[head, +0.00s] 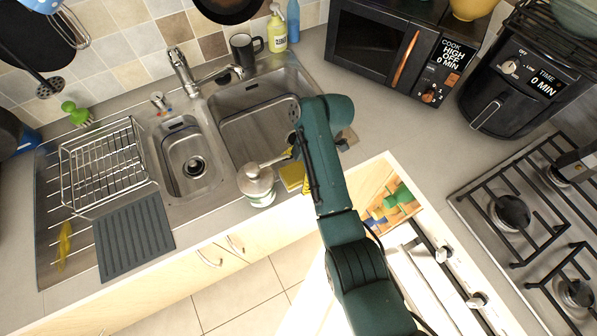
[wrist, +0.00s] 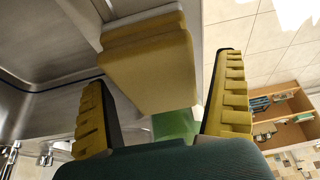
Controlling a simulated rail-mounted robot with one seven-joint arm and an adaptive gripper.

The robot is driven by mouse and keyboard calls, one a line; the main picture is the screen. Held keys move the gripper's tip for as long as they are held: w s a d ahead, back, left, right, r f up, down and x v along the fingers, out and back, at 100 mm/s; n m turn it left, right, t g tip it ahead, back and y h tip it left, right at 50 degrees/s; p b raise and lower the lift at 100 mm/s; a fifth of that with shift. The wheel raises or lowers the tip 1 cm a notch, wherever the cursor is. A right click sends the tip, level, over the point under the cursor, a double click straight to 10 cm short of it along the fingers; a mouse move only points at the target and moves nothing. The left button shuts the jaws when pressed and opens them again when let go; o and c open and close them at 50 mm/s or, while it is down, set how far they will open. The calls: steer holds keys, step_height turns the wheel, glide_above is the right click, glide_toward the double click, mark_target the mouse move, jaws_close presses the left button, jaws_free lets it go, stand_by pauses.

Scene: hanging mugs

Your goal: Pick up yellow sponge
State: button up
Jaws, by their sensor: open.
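The yellow sponge (head: 292,176) sits on the counter strip at the front edge of the large sink basin, just right of a pot with a metal lid. In the wrist view the sponge (wrist: 150,68) shows as a yellow block with a paler layer, ahead of and between the fingers. My gripper (head: 301,168) is at the sponge, partly hidden by my arm in the head view. In the wrist view my gripper (wrist: 162,75) is open, with yellow ribbed fingers on either side of the sponge and visible gaps to both.
The lidded pot (head: 258,185) stands close left of the sponge. The large sink basin (head: 265,115) is behind it. A dish rack (head: 103,165) is at left, a microwave (head: 385,50) behind right, and a gas stove (head: 530,220) at right.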

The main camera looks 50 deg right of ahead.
steer(key=shift+f, duration=0.25)
stand_by(0.3)
steer(key=c, duration=1.1)
